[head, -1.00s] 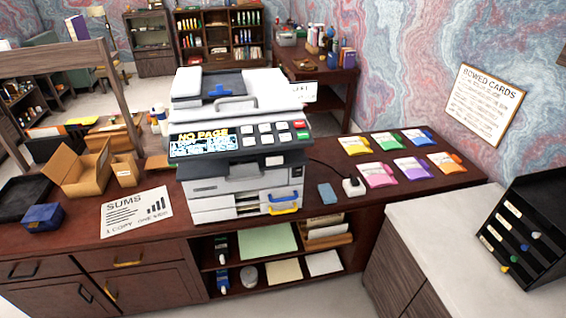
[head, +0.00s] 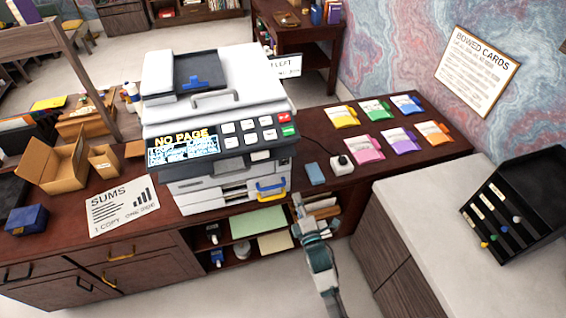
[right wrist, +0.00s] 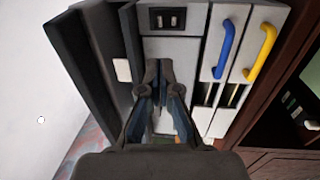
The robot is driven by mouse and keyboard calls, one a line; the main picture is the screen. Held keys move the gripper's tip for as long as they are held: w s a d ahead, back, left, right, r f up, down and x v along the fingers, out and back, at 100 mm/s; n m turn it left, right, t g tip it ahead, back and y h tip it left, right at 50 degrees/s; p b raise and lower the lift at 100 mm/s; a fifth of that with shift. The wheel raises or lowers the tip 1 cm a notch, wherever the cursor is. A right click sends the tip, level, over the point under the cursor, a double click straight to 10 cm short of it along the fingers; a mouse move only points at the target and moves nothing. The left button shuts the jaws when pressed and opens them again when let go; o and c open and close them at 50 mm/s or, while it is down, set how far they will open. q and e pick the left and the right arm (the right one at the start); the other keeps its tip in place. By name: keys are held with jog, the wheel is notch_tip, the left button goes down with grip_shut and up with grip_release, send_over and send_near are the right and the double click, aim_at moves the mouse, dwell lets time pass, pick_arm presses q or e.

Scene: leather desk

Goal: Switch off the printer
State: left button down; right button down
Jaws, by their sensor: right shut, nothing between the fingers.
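The printer (head: 215,75) stands on the dark desk, its screen (head: 182,143) lit with "NO PAGE". Its sloped panel has several white buttons, a red button (head: 284,118) and a green button (head: 289,131). My right gripper (head: 297,203) is shut and empty, in front of the printer's lower right side. In the right wrist view the gripper (right wrist: 157,68) points at the printer front, near a pale square (right wrist: 122,70) and a dark slotted port (right wrist: 167,19); contact cannot be told. A white outlet block (head: 342,164) with a dark plug sits right of the printer. My left gripper is not in view.
Tray handles, blue (right wrist: 225,48) and yellow (right wrist: 262,52), stick out of the printer front. A blue-grey block (head: 315,173) and several coloured card packs (head: 368,149) lie to the right. A white counter (head: 420,205) stands at the front right. Open shelves lie below the desk.

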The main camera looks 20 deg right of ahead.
jog(key=shift+w, duration=0.1)
jog(key=p, duration=0.1)
send_near(284, 160)
jog(key=w, duration=0.7)
jog(key=shift+w+a+r, duration=0.1)
jog(key=shift+a+r, duration=0.05)
jog(key=shift+r, duration=0.2)
jog(key=shift+w+r+g+p, duration=0.2)
jog(key=shift+r+g+p, duration=0.1)
jog(key=shift+p, duration=0.65)
jog(key=shift+s+f, duration=0.1)
jog(key=shift+f, duration=0.15)
